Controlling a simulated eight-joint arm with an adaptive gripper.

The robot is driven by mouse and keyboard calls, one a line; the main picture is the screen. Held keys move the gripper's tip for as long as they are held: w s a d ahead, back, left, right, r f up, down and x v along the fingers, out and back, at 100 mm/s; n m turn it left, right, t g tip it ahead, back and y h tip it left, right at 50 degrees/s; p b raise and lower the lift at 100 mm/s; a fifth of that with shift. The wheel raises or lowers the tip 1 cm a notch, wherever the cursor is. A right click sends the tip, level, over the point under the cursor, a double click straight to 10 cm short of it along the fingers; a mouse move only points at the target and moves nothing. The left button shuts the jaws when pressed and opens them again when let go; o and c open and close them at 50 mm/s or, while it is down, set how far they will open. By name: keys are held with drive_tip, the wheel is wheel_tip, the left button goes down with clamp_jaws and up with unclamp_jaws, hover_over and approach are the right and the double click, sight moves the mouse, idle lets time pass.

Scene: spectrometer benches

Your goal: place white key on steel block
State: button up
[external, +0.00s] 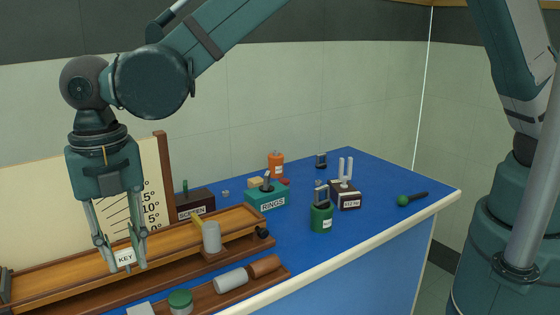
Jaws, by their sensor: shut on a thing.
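My gripper (123,266) points down over the wooden bench at the left, its fingers shut on the white key (125,257), which bears the label KEY. The key is between the fingertips, in front of the wooden rail; its height above what lies below cannot be told. A pale grey flat-topped block (140,309) is cut off by the bottom edge, below and slightly right of the gripper. It may be the steel block, but I cannot tell for sure.
The wooden rail bench (195,232) carries a grey cylinder (211,237). A green-lidded jar (180,301) stands in front, near a lying grey cylinder (231,280). A RINGS box (267,197) and green pot (321,217) stand right.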

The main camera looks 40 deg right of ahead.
drive_tip(key=shift+f, duration=0.1)
hover_over(145, 307)
drive_tip(key=shift+f, duration=3.05)
drive_tip(key=shift+f, duration=0.1)
drive_tip(key=shift+f, duration=1.75)
drive_tip(key=shift+f, duration=0.15)
drive_tip(key=o, duration=0.8)
wheel_tip(145, 307, up, 12)
drive_tip(key=shift+r, duration=0.2)
